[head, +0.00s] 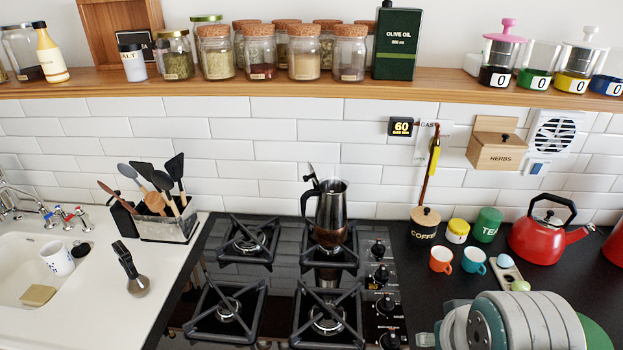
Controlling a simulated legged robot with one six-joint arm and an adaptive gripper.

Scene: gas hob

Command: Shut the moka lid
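The moka pot (331,208) stands upright on the back right burner of the hob. It has a shiny steel upper part and a brownish lower part. Its dark handle (306,205) is on the left side. Its lid (313,177) stands raised at the left of the rim, seen nearly edge-on, so the pot's top looks open. A large grey rounded part of my arm fills the bottom right. My gripper does not show in this view.
The front right burner (328,316) and the back left burner (248,241) hold nothing. Hob knobs (381,275) line the right side. A utensil holder (166,228) stands left, a coffee jar (425,227) and red kettle (546,237) right. A loaded shelf (440,92) runs above.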

